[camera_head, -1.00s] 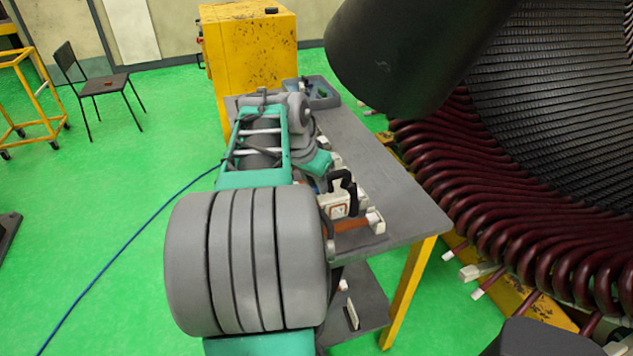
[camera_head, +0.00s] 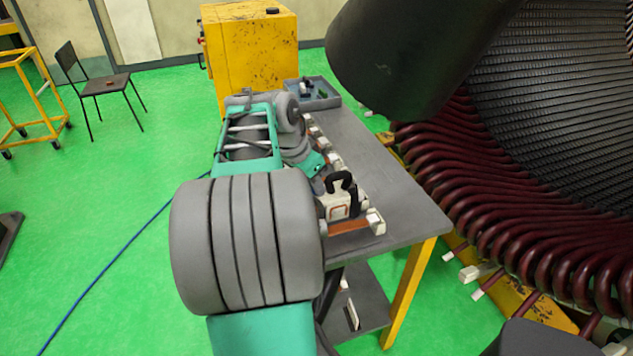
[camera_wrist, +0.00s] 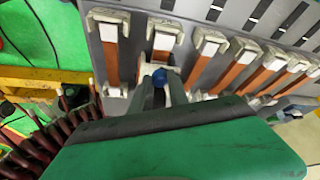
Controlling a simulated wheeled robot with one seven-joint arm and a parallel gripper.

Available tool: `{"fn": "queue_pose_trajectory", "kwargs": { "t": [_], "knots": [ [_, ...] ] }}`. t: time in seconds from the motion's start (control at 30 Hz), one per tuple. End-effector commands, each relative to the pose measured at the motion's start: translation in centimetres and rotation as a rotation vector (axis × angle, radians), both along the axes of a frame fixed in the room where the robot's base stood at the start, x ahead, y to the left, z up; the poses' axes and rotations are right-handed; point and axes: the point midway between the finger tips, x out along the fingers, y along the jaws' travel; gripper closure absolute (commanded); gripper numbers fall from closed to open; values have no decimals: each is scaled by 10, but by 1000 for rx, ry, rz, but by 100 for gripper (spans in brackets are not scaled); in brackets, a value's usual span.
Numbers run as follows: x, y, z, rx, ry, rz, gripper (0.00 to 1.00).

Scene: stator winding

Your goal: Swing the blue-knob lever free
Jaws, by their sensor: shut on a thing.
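The blue knob (camera_wrist: 160,77) shows in the wrist view between the two grey fingers of my gripper (camera_wrist: 161,86), which is shut on it. The lever under the knob is mostly hidden by the fingers. Behind it are several copper-coloured bars with white end blocks (camera_wrist: 162,38) on a grey surface.
A grey-topped table (camera_head: 385,185) with yellow legs carries a row of white blocks and a white box with a black handle (camera_head: 340,200). A grey tray (camera_head: 318,97) is at its far end. Dark red coils (camera_head: 500,220) stand close on the right.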

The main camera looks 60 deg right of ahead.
Motion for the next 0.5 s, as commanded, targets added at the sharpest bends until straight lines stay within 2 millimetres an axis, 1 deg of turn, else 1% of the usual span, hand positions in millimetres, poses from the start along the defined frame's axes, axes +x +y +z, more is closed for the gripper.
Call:
{"fn": "queue_pose_trajectory", "kwargs": {
  "t": [0.5],
  "knots": [
    [23, 1, 3, 0, 1, -475, 100]
  ]
}}
